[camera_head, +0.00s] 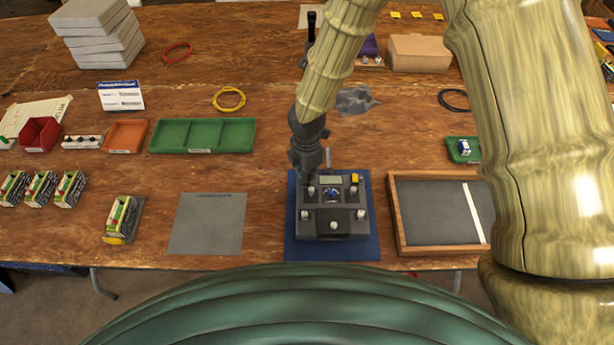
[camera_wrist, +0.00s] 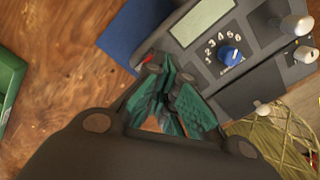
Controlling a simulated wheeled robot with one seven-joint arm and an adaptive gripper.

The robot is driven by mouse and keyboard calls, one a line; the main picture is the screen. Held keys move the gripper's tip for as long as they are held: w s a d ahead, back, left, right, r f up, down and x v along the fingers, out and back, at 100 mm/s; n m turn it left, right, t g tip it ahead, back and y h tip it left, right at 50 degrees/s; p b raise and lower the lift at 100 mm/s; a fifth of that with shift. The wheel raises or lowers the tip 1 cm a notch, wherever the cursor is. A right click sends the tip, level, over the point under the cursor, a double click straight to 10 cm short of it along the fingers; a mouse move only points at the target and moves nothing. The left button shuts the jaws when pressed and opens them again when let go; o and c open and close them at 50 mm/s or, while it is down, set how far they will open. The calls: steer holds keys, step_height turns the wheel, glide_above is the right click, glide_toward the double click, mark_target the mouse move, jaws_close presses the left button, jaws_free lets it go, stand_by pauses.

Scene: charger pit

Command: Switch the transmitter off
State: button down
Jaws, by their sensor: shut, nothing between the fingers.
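The grey transmitter (camera_head: 333,226) lies on a blue mat (camera_head: 297,250) at the table's front middle. It carries a small display (camera_head: 331,180), a blue numbered knob (camera_wrist: 230,56), several pale sticks or toggles and a yellow part (camera_head: 354,178). My gripper (camera_wrist: 178,70) is shut and empty at the transmitter's upper left part. Its green fingertips overlap the edge of the panel in the wrist view. A small red part (camera_wrist: 148,58) shows beside the fingertips; it is too small to tell what it is or whether they touch it. The power switch's position cannot be told.
A wood-framed dark tray (camera_head: 402,242) stands right of the transmitter, and a grey sheet (camera_head: 208,224) lies to its left. Green bins (camera_head: 202,136) stand further back left. A yellow cable coil (camera_head: 229,99) lies behind them. The wood between the sheet and mat is bare.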

steer(key=shift+r+p, duration=2.8)
steer(key=shift+r, duration=0.65)
